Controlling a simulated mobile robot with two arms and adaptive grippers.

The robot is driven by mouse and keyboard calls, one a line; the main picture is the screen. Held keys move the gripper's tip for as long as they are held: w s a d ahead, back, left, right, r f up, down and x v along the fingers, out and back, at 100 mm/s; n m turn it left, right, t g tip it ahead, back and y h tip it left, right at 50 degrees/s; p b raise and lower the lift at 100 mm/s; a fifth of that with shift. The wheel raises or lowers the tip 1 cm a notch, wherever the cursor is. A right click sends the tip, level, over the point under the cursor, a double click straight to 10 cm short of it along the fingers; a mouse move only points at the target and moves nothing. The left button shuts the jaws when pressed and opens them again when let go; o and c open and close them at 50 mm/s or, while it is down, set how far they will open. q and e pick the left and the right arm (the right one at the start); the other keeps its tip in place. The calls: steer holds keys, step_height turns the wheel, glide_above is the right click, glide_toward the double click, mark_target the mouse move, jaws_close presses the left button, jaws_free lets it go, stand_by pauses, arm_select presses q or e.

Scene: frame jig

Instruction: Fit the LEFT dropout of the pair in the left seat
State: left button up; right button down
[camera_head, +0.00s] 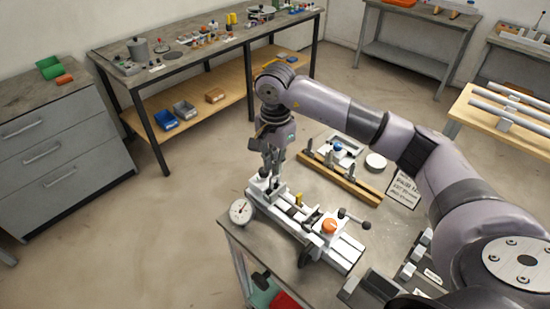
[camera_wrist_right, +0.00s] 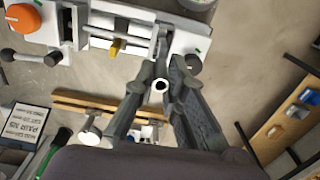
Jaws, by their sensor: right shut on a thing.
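My right gripper (camera_head: 270,172) is at the left end of the white frame jig (camera_head: 345,250), just above its left seat area. In the right wrist view the right gripper (camera_wrist_right: 161,82) is shut on a small grey metal part, the dropout (camera_wrist_right: 160,87), with a round hole facing the camera. Its far end reaches the jig (camera_wrist_right: 115,12) at the top of that view; I cannot tell whether it is seated. My left gripper is not in view.
A dial gauge (camera_head: 240,211) sits at the jig's left end. An orange knob (camera_head: 329,226) and a black-knobbed lever (camera_head: 366,224) are at its right. A white disc (camera_head: 376,161) and a printed sign (camera_head: 403,189) are behind. The floor left of the table is clear.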

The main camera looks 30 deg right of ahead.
mark_target(275, 175)
steer(key=shift+f+b, duration=0.65)
steer(key=shift+f, duration=1.15)
steer(key=shift+f+b, duration=0.3)
steer(key=shift+b, duration=0.2)
steer(key=c, duration=1.6)
jaws_free()
steer(key=shift+o, duration=0.2)
steer(key=shift+r, duration=0.2)
step_height(275, 175, up, 12)
steer(key=shift+f, duration=0.1)
steer(key=shift+s+f, duration=0.1)
